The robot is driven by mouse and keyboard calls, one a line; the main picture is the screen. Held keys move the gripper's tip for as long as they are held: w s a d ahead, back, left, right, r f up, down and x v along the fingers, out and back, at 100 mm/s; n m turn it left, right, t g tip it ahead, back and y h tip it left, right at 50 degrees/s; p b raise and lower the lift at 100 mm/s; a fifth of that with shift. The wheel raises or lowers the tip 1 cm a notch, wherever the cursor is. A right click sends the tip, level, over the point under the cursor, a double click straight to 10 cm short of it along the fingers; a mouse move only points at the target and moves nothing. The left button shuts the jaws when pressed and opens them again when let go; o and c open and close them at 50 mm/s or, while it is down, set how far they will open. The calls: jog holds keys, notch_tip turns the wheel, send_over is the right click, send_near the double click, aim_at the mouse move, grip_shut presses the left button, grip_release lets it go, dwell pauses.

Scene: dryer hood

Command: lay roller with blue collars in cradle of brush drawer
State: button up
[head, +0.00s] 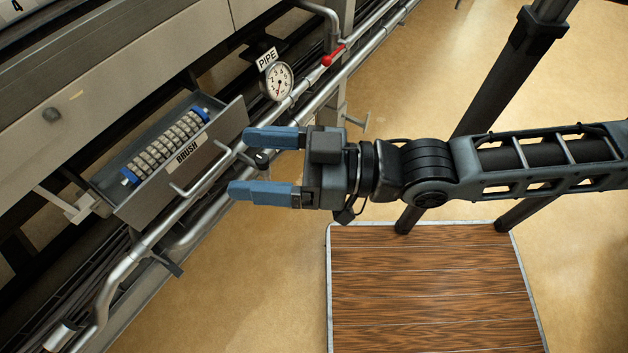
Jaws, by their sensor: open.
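The roller with blue collars (165,146) lies lengthwise inside the open brush drawer (153,196), its pale ridged body between a blue collar at each end. The drawer is a grey metal tray with a BRUSH label and a bar handle on its front. The cradle under the roller is hidden, so I cannot tell how the roller is seated. My gripper (250,163) is open and empty, its two blue fingers apart and pointing left. It is to the right of the drawer front, clear of the roller.
Steel pipes (140,251) run diagonally in front of the drawer. A round gauge (279,82) labelled PIPE and a red-handled valve (333,56) are above my gripper. A wooden-topped platform (430,290) stands at the lower right and is bare. Tan floor is open around it.

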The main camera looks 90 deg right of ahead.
jog(key=s+a+f+n+g+y, duration=0.1)
jog(key=s+a+f+g, duration=0.2)
jog(key=s+a, duration=0.2)
jog(key=shift+s+f+n+g, duration=0.3)
jog(key=shift+s+f, duration=0.05)
jog(key=shift+s, duration=0.5)
dwell(0.4)
